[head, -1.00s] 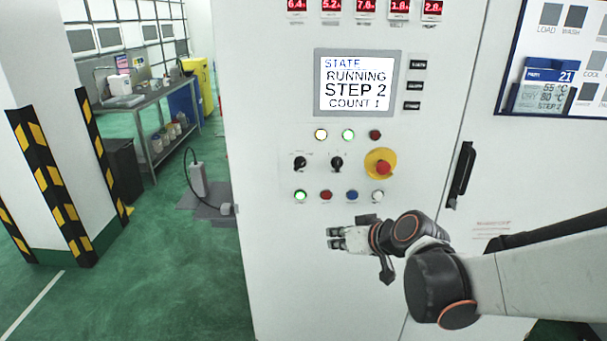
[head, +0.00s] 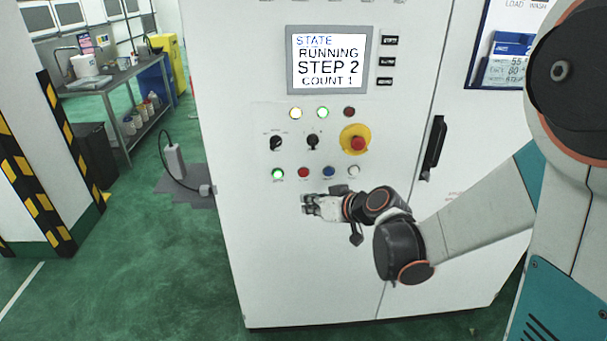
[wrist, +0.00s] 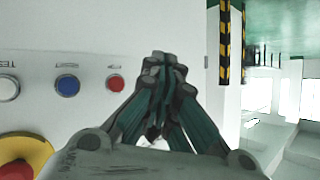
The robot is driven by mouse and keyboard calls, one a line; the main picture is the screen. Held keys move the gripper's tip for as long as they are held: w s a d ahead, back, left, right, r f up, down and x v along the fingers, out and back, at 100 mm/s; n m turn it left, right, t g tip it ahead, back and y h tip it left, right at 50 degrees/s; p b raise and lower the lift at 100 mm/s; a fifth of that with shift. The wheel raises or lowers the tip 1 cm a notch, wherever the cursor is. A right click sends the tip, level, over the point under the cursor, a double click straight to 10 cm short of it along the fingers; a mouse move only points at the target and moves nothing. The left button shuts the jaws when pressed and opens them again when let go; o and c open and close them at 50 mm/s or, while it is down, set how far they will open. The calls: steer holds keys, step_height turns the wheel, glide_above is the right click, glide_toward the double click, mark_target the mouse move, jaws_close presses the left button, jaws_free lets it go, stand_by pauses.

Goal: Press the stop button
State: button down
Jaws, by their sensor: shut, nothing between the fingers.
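The control panel has a lower row of buttons: a lit green one, a red button (head: 303,172), a blue one (head: 328,172) and a white one (head: 353,171). The labels are too small to read in the head view. A red mushroom button (head: 358,143) on a yellow disc sits above the row's right end. My gripper (head: 308,203) is shut and empty, just below the red button in the head view. In the wrist view, the red button (wrist: 115,83) shows left of my fingertips (wrist: 164,62). The green button is not visible there, perhaps hidden by the fingers. Contact with the panel cannot be told.
A screen (head: 328,60) reads RUNNING, STEP 2, COUNT 1. Two black rotary switches (head: 276,143) (head: 313,142) sit above the button row. A black door handle (head: 434,147) is on the right. Open green floor lies left of the cabinet.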

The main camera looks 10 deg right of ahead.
steer(key=shift+w+d, duration=0.25)
steer(key=shift+w, duration=1.85)
steer(key=shift+w+d, duration=0.2)
steer(key=shift+w, duration=1.9)
steer(key=shift+w, duration=0.1)
steer(key=shift+w, duration=0.3)
steer(key=shift+w+d, duration=0.1)
steer(key=shift+w, duration=0.3)
steer(key=shift+s+b, duration=0.35)
steer(key=shift+s, duration=0.5)
steer(key=shift+s, duration=0.1)
steer(key=s, duration=0.4)
steer(key=shift+s+a, duration=0.4)
